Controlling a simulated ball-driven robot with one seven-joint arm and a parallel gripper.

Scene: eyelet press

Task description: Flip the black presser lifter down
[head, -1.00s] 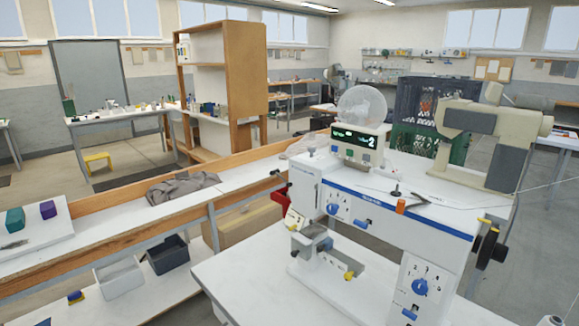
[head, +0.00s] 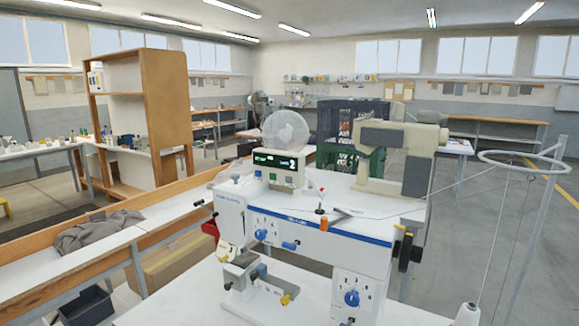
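The white machine (head: 305,238) with a blue stripe stands on a white table in the head view. Its head end is at the left, with a small cream plate (head: 222,247) and a grey work area (head: 243,262) below. A small dark lever-like part (head: 201,203) shows by the upper left end of the machine. I cannot tell whether it is the black presser lifter, or whether the lifter is up or down. My gripper is not in view.
A thread stand (head: 520,165) and white cone (head: 467,315) are at the right. A black and yellow wheel (head: 405,250) is on the machine's right side. A wooden-edged bench (head: 150,215) runs along the left. Open floor (head: 490,215) lies to the right.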

